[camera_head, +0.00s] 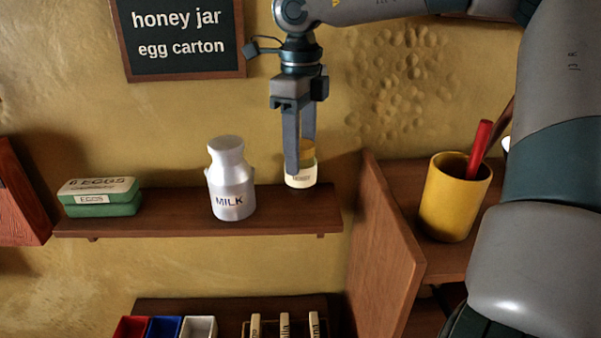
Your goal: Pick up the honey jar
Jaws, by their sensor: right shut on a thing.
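The honey jar (301,180) is at the right end of the upper wooden shelf (150,219). It is a small jar with a pale label and a yellowish upper part. My right gripper (300,165) comes down from above, its fingers around the jar, shut on it. The fingers hide part of the jar. The jar's base is at or just above the shelf; I cannot tell whether it touches. My left gripper is not in view.
A milk can (231,180) stands left of the jar, and a green egg carton (100,198) is farther left. A wooden partition (387,250) and a yellow cup (453,200) are at the right. Small coloured bins (165,327) are below. A sign (180,40) hangs above.

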